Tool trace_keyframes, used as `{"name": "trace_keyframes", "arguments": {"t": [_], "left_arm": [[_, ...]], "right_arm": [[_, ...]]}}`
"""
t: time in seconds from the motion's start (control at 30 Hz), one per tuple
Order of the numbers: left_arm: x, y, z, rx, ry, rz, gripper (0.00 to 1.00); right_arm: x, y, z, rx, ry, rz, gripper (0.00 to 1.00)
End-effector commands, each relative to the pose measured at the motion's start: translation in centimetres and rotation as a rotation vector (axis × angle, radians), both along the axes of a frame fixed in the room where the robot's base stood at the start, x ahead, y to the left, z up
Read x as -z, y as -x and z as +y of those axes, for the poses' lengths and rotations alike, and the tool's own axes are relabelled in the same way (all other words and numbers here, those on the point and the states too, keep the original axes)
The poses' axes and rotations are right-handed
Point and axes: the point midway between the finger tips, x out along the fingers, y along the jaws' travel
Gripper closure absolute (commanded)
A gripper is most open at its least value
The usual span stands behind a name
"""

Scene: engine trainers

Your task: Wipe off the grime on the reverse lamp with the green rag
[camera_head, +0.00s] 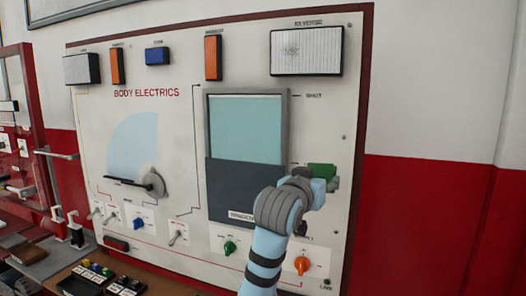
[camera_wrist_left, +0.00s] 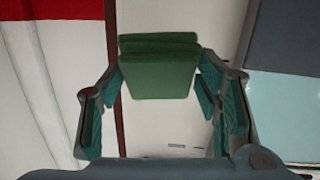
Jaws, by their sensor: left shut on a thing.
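The reverse lamp (camera_head: 306,51) is a white ribbed rectangle in a dark frame at the panel's top right. A faint grey smudge of grime (camera_head: 290,49) shows on its left half. My left gripper (camera_head: 328,181) is shut on the green rag (camera_head: 321,170), well below the lamp, near the panel's right edge. In the left wrist view the folded green rag (camera_wrist_left: 158,72) sits between the fingers of my left gripper (camera_wrist_left: 160,85). I cannot tell whether the rag touches the panel. My right gripper is not in view.
The body electrics panel (camera_head: 185,120) carries a window unit (camera_head: 245,124), switches and knobs (camera_head: 302,265), and other lamps along its top. A bench with small parts (camera_head: 90,275) lies at lower left. The red and white wall right of the panel is clear.

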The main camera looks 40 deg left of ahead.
Motion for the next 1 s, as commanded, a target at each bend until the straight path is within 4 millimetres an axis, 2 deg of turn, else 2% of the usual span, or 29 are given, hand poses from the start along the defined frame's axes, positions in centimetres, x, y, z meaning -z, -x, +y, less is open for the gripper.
{"name": "trace_keyframes", "arguments": {"t": [0.03, 0.1, 0.2, 0.3, 0.4, 0.5, 0.57, 1.0], "left_arm": [[-4.4, 0.3, 1.1, -0.026, -0.016, -0.084, 0.65], [-10.4, 1.3, 2.9, -0.063, -0.043, -0.199, 0.65], [-18.0, 3.5, 5.2, -0.104, -0.08, -0.331, 0.65], [-23.7, 6.0, 7.0, -0.131, -0.107, -0.416, 0.65], [-27.1, 7.9, 8.2, -0.143, -0.123, -0.464, 0.65], [-28.6, 8.8, 8.7, -0.147, -0.131, -0.483, 0.65], [-28.9, 8.6, 8.9, -0.148, -0.132, -0.485, 0.65], [-28.9, 3.8, 10.5, -0.147, -0.132, -0.483, 0.65]], "right_arm": [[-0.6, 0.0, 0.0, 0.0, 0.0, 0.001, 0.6], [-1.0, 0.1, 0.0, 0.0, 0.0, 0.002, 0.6], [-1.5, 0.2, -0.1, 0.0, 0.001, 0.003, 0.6], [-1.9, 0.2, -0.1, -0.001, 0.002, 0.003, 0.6], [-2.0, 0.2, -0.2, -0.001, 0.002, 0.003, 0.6], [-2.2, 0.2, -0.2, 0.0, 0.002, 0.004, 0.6], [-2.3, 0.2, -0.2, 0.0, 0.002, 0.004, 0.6], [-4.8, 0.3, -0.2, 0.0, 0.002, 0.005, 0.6]]}}
